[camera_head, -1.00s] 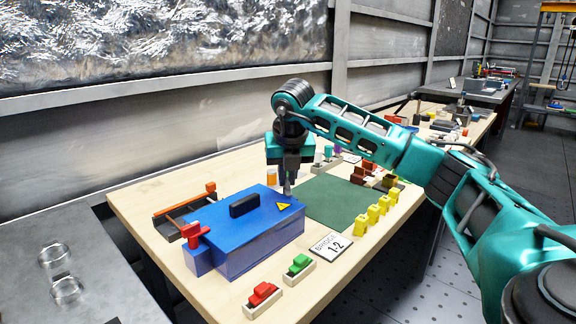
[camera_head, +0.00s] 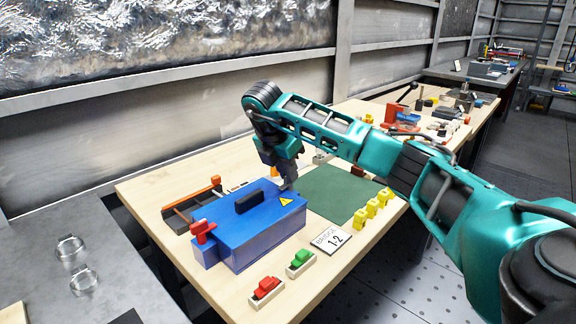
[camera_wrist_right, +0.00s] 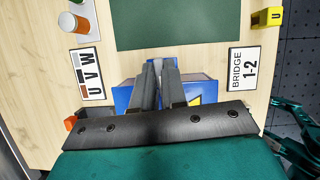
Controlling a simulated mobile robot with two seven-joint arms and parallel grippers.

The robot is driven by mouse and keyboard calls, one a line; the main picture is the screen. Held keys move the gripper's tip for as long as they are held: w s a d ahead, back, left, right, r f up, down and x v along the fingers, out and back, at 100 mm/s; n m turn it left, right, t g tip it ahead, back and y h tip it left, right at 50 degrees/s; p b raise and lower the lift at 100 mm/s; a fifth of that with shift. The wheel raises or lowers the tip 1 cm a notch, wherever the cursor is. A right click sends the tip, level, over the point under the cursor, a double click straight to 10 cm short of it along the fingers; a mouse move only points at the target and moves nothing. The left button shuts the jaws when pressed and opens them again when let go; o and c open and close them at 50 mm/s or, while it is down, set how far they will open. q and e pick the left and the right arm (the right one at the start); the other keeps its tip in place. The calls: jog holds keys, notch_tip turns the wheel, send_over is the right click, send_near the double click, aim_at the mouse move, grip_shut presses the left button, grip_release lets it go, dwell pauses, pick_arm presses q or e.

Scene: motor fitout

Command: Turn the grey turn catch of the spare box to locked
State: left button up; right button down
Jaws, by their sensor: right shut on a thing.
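The blue box (camera_head: 248,232) stands on the wooden table, with a black handle (camera_head: 249,202) and a yellow warning triangle on its lid. My right gripper (camera_head: 289,183) reaches down at the box's far right end, its wrist tilted. In the right wrist view the two dark fingers (camera_wrist_right: 158,68) are close together over the box's edge, with a narrow light-grey piece (camera_wrist_right: 157,66) between their tips, apparently the grey turn catch. The fingers mostly hide it, so I cannot tell which way it points. My left gripper is not in view.
A red lever (camera_head: 203,230) stands at the box's left end. Red (camera_head: 266,289) and green (camera_head: 301,260) parts lie in front, beside the "BRIDGE 1-2" card (camera_head: 331,240). The green mat (camera_head: 335,193) is clear beyond the box. Several yellow pieces (camera_head: 371,209) line its right side.

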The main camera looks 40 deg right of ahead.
aim_at(279, 188)
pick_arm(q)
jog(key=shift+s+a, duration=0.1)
pick_arm(e)
jog(key=shift+m, duration=0.4)
jog(key=c, duration=1.2)
grip_release()
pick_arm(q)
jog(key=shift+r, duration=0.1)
pick_arm(e)
jog(key=shift+r, duration=0.1)
jog(key=v, duration=0.3)
jog(key=p+v, duration=0.1)
jog(key=v, duration=0.2)
jog(key=shift+w+r, duration=0.15)
jog(key=shift+r, duration=0.05)
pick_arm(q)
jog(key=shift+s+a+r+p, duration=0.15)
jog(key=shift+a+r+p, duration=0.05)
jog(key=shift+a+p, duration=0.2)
pick_arm(e)
jog(key=shift+a+r, duration=0.25)
jog(key=shift+r, duration=0.15)
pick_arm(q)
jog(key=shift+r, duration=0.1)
